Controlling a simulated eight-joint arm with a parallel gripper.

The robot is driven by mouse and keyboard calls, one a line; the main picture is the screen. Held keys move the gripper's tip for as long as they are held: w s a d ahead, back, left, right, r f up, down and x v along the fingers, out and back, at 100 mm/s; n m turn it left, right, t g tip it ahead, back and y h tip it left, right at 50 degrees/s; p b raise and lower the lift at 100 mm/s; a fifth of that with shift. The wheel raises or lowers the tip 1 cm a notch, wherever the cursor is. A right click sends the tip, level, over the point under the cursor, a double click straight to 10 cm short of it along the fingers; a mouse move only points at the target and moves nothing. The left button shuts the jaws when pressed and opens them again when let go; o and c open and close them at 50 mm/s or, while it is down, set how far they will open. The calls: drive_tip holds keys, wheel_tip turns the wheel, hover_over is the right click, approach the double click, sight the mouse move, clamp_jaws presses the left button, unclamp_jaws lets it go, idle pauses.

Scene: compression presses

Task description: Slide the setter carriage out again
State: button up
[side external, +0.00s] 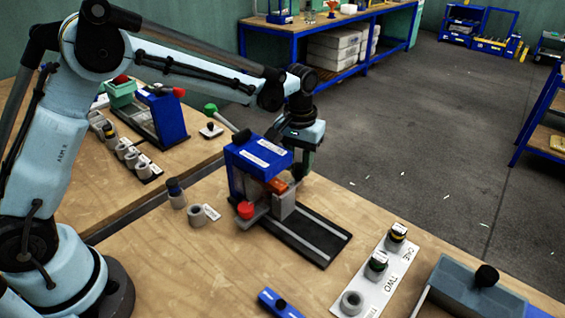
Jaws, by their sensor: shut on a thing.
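The blue press (262,152) stands on the wooden bench, with a green-tipped lever (212,109) at its upper left. My gripper (299,174) points down beside the press's right side, shut at the far side of the carriage. The exact contact is hidden.
The track's outer end is bare. A white labelled strip (372,275) with several round pieces lies to the right, and a grey box (468,297) with a black knob beyond it. A blue bar (279,303) is in front. Tagged rings (197,215) stand left of the press.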

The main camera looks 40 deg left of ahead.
drive_tip(key=d, duration=1.2)
drive_tip(key=shift+d, duration=0.3)
clamp_jaws()
drive_tip(key=shift+d, duration=0.1)
drive_tip(key=o, duration=0.9)
unclamp_jaws()
drive_tip(key=shift+o, duration=1)
drive_tip(key=shift+r, duration=0.1)
wheel_tip(320, 180, up, 12)
drive_tip(key=shift+a, duration=0.2)
